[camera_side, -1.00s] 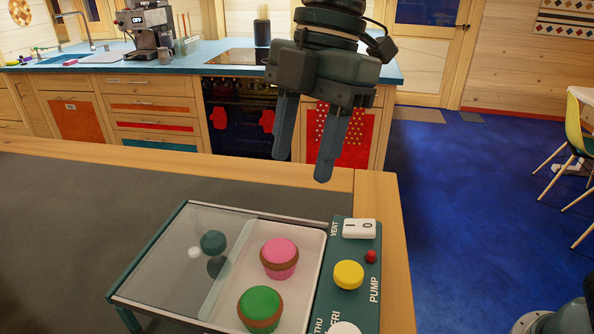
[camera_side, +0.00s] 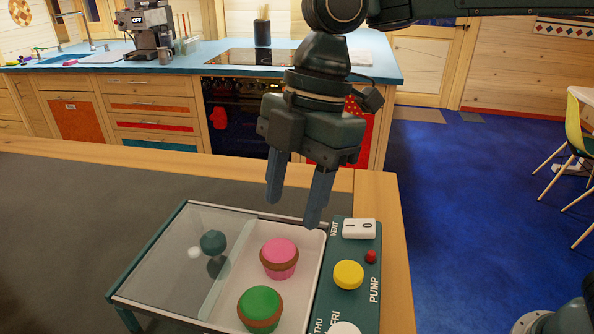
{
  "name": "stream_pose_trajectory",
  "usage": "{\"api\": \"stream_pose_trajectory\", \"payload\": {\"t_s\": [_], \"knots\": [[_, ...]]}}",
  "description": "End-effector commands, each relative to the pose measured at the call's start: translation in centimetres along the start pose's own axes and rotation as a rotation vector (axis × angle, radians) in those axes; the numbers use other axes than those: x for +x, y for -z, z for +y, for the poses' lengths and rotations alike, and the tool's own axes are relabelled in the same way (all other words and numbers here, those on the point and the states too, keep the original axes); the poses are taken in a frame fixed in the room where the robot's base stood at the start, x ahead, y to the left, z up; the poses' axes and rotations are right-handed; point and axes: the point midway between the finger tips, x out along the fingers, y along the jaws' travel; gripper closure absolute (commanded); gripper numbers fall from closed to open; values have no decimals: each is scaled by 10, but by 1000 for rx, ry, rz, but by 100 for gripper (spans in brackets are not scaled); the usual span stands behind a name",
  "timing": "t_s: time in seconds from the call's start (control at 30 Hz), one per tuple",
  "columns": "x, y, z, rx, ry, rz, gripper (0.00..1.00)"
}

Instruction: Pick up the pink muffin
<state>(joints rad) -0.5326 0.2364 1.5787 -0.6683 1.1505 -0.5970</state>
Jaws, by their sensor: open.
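A clear sliding lid with a dark knob (camera_side: 213,242) covers the case's left part. A panel on the right carries a yellow button (camera_side: 348,275), a small red button (camera_side: 370,256) and a white rocker switch (camera_side: 359,229). The grey table (camera_side: 80,225) is bare to the left.

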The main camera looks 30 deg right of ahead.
Motion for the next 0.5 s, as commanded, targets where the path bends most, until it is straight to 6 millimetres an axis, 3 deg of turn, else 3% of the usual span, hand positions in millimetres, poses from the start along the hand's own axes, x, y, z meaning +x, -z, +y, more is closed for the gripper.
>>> {"api": "stream_pose_trajectory", "payload": {"t_s": [0.2, 0.5], "knots": [[21, 0, -1, -1, 4, -1, 52], [26, 0, 0, -1, 2, -1, 52]]}}
